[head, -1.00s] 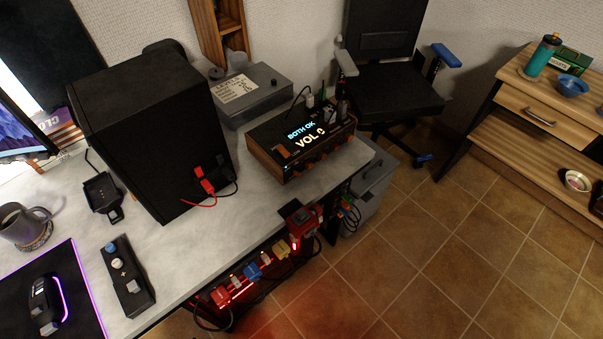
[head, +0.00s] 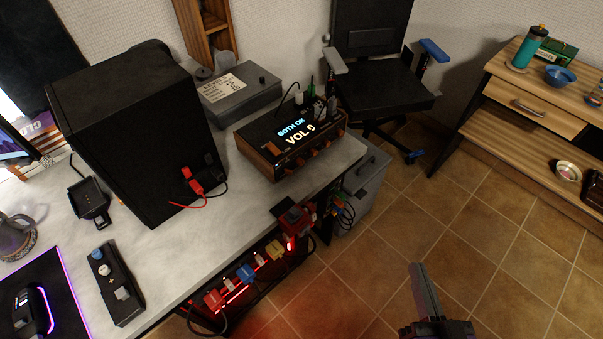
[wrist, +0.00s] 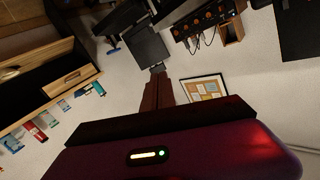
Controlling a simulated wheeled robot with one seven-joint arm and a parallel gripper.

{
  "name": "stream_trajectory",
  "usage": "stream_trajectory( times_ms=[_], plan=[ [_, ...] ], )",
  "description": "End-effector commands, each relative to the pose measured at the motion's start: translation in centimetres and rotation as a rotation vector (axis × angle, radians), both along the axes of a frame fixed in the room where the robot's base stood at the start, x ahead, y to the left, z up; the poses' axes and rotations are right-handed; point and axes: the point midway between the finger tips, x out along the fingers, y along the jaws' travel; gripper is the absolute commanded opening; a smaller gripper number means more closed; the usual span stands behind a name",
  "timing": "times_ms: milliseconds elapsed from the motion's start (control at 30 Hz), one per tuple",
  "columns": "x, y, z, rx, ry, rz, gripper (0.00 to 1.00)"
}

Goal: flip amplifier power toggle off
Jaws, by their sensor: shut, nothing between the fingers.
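The amplifier (head: 262,143) is a wood-sided box with a black top at the desk's right end in the head view. Its lit display reads "BOTH OK" and "VOL 0", and a row of knobs runs along its front. I cannot pick out the power toggle from the knobs at this size. My gripper (head: 419,270) is at the lower right of the head view, over the tiled floor, well apart from the amplifier. Its fingers are together and empty. In the wrist view the closed fingers (wrist: 157,90) point up the picture.
A large black speaker-like box (head: 135,130) stands left of the amplifier, with a grey box (head: 240,95) behind. A power strip with coloured plugs (head: 245,273) hangs below the desk edge. A chair (head: 375,90) stands behind. The floor at right is open, up to a wooden cabinet (head: 535,90).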

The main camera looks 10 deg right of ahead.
Motion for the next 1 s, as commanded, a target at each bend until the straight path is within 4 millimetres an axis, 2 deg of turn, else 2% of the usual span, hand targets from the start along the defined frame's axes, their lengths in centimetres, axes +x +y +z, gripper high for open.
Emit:
stream_trajectory(
  times_ms=[33,200,400,567,700,833,933,1000],
  plan=[
    [1.7,-0.3,-1.0,0.043,-0.002,-0.006,0.00],
    [6.7,-0.7,-3.9,0.212,0.019,-0.005,0.00],
    [13.0,-0.3,-6.6,0.438,0.056,0.037,0.00],
    [18.0,1.1,-7.6,0.638,0.094,0.111,0.00],
    [22.2,3.0,-7.4,0.832,0.132,0.217,0.00],
    [24.9,5.5,-6.3,1.022,0.180,0.352,0.00],
    [25.2,7.5,-5.7,1.144,0.223,0.449,0.00],
    [24.5,8.7,-5.9,1.213,0.258,0.503,0.00]
  ],
)
